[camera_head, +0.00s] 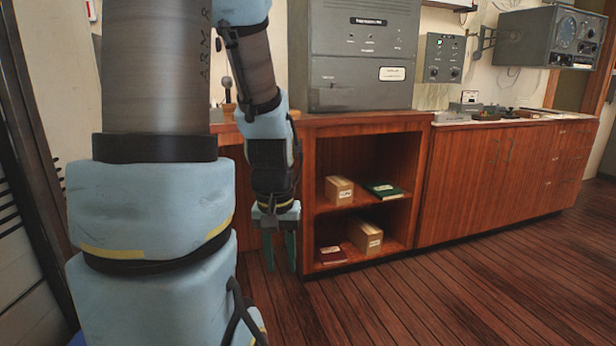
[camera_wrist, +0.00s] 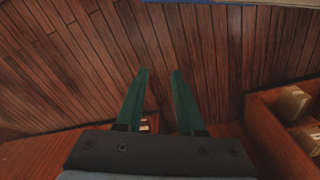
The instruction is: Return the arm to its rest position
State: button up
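My gripper (camera_head: 280,252) hangs at the end of my arm in the head view, pointing down in front of the wooden cabinet's left side. Its two green fingers also show in the wrist view (camera_wrist: 160,75), apart from each other with bare floor between their tips. It is open and empty. My blue and grey arm fills the left part of the head view, its forearm bent downward to the gripper.
An open wooden shelf (camera_head: 385,207) beside the gripper holds boxes (camera_head: 365,236) and a green book (camera_head: 383,189). A grey equipment case (camera_head: 360,90) stands on top. Closed cabinets (camera_head: 490,175) run right. The plank floor (camera_head: 440,295) in front is clear.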

notch_tip(320, 180, up, 15)
jog(key=a+p, duration=0.1)
jog(key=p, duration=1.2)
jog(key=shift+a+t, duration=0.2)
jog(key=shift+t, duration=0.2)
jog(key=shift+f, duration=0.15)
